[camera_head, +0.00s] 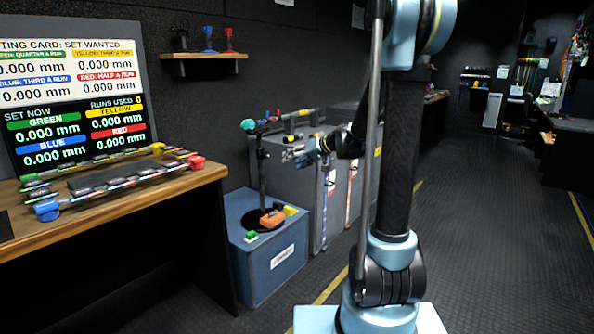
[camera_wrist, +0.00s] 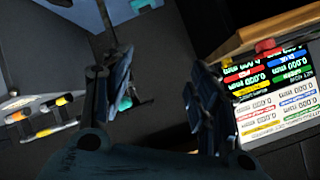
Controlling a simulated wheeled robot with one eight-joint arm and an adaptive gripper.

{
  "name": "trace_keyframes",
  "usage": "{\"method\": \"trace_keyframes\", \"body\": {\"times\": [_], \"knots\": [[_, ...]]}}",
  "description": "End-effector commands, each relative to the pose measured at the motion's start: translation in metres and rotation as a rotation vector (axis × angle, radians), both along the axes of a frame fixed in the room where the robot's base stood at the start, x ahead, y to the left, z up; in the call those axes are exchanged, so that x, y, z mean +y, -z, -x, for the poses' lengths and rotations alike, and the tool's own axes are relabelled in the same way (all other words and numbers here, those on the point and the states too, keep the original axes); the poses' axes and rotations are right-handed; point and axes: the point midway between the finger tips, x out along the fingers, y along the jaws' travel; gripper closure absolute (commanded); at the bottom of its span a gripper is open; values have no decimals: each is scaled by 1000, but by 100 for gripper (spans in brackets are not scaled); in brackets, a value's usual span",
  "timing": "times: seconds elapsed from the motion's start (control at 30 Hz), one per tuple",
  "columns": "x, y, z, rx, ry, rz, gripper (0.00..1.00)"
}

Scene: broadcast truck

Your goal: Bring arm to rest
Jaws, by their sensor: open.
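My gripper (camera_head: 292,148) is at the end of my blue and black arm, near the middle of the head view. It points left, in front of the grey cabinets. In the wrist view my gripper (camera_wrist: 158,88) has its two dark fingers apart, with nothing held between them. A thin dark stand (camera_head: 262,170) with a teal-ended crossbar is just left of my gripper in the head view. I cannot tell whether they touch.
The blue-grey box (camera_head: 270,262) under the stand bears green, yellow and orange blocks. At the left, a wooden bench (camera_head: 130,195) holds coloured sliders below a screen (camera_head: 75,90) showing 0.000 mm readings. Grey cabinets (camera_head: 290,185) stand behind my arm. The right-hand aisle floor (camera_head: 490,220) is clear.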

Motion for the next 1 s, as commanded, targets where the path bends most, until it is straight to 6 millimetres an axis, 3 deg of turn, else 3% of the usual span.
{"method": "trace_keyframes", "body": {"times": [0.47,1.0], "knots": [[-49,14,127,172,49,222,45],[-120,59,267,362,177,481,45]]}}
